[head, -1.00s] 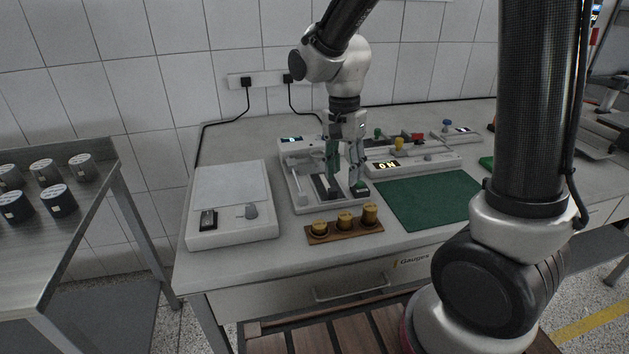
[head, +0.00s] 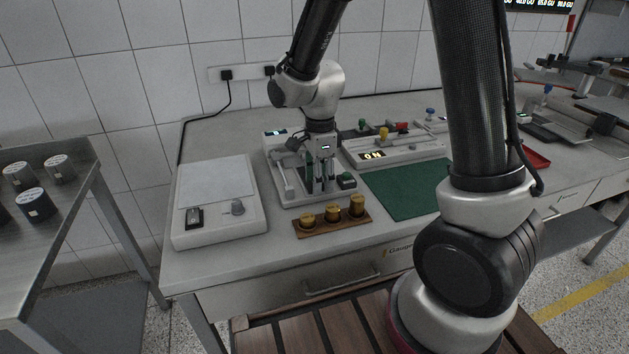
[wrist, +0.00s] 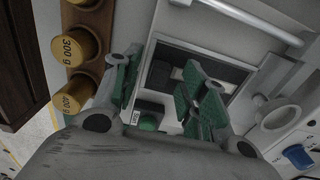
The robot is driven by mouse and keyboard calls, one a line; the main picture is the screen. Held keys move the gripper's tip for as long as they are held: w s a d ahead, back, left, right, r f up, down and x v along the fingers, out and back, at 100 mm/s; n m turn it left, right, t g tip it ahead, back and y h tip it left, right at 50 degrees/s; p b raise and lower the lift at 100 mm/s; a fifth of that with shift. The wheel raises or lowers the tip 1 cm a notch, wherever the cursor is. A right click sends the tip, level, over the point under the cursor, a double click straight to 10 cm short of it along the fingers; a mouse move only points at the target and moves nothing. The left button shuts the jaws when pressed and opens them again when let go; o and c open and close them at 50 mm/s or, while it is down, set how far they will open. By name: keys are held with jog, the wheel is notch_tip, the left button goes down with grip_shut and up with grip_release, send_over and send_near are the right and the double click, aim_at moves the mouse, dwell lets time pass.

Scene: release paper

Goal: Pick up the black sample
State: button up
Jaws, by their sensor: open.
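My gripper (head: 321,187) is open and points down over the grey-white bench device. In the wrist view (wrist: 160,88) its green-padded fingers are apart, above a dark rectangular recess (wrist: 218,65) in the device. A small dark block (wrist: 160,73) shows between the fingers; it may be the black sample, but I cannot tell for sure. I see no clear grip on it. In the head view the fingers hide most of this spot.
A wooden rack of brass weights (head: 332,222) stands in front of the device. A white scale-like box (head: 218,200) is at left, a green mat (head: 405,188) at right. A lit instrument (head: 385,150) stands behind the mat.

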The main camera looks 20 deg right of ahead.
grip_shut()
dwell(0.3)
